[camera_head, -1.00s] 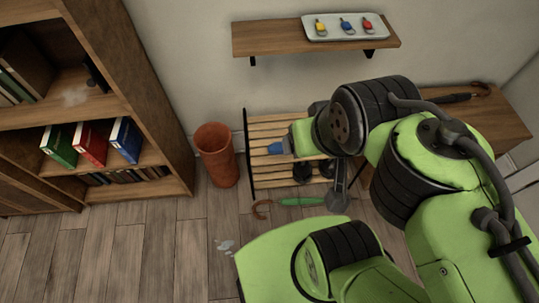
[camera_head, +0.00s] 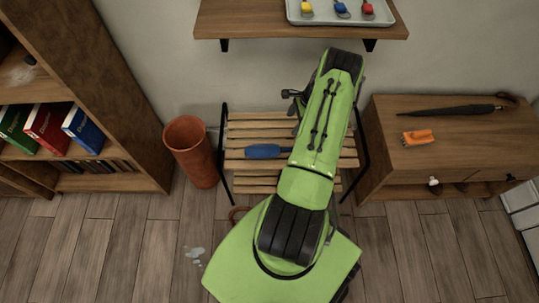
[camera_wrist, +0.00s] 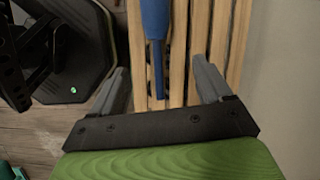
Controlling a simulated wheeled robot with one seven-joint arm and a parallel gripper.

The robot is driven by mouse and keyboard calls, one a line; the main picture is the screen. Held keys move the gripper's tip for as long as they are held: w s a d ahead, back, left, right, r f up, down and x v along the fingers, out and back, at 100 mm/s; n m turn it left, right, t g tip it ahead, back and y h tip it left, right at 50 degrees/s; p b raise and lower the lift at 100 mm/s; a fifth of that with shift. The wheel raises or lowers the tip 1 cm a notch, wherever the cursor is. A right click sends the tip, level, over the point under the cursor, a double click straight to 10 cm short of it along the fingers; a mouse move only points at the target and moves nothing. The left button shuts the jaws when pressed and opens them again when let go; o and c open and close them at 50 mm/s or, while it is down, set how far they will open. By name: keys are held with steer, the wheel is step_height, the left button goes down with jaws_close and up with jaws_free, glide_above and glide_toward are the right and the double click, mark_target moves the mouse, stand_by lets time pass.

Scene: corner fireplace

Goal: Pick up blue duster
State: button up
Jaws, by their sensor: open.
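The blue duster (camera_head: 263,151) lies on the slatted wooden rack (camera_head: 250,133) in the head view, with its right end hidden behind my arm. In the wrist view the duster (camera_wrist: 154,18) enters from the top, and its thin blue handle points down between my fingers. My gripper (camera_wrist: 159,77) is open, with one grey finger on each side of the handle's line and nothing held. In the head view my fingers are hidden by my arm. I cannot tell how high they are above the slats.
A terracotta bin (camera_head: 190,153) stands left of the rack, beside a bookcase (camera_head: 125,120). A wall shelf (camera_head: 280,28) with a tray (camera_head: 345,16) hangs above. On the right, a cabinet (camera_head: 440,155) bears a dark umbrella (camera_head: 450,111) and an orange brush (camera_head: 418,136).

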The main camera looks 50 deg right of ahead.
steer(key=m, duration=0.1)
glide_toward(282, 149)
steer(key=b+x, duration=0.3)
steer(key=x, duration=0.1)
steer(key=shift+a+f, duration=0.1)
steer(key=shift+f, duration=0.2)
steer(key=b+x, duration=0.2)
steer(key=x, duration=0.4)
steer(key=shift+w, duration=0.2)
steer(key=shift+r, duration=0.15)
steer(key=shift+c, duration=0.3)
steer(key=c, duration=1.1)
step_height(282, 149, up, 10)
steer(key=p, duration=0.3)
steer(key=shift+p, duration=0.35)
